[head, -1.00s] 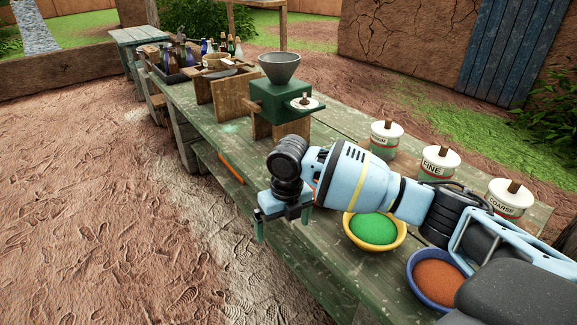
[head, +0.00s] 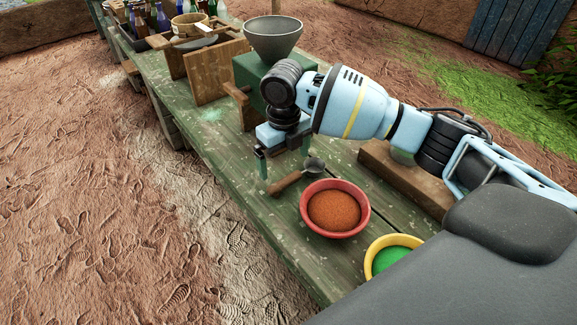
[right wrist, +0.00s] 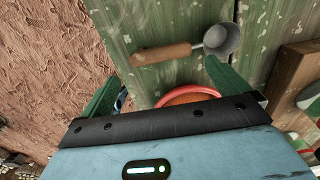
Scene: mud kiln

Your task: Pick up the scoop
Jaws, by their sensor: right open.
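The scoop (head: 287,183) lies on the green wooden bench beside a red bowl. It has a brown wooden handle and a grey metal cup. In the right wrist view, the scoop's handle (right wrist: 160,54) points left and its cup (right wrist: 221,39) lies to the right. My right gripper (head: 284,162) is open and empty, pointing down above the scoop, fingers spread to either side of the handle in the head view. In the right wrist view the fingertips (right wrist: 165,72) show just below the scoop, apart from it. My left gripper is not in view.
A red bowl (head: 334,210) of orange-brown powder stands close to the scoop. A yellow bowl (head: 392,254) with green powder is nearer. A grey funnel (head: 273,38) on a green box stands behind my right gripper. Wooden boards and bottles stand farther along the bench.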

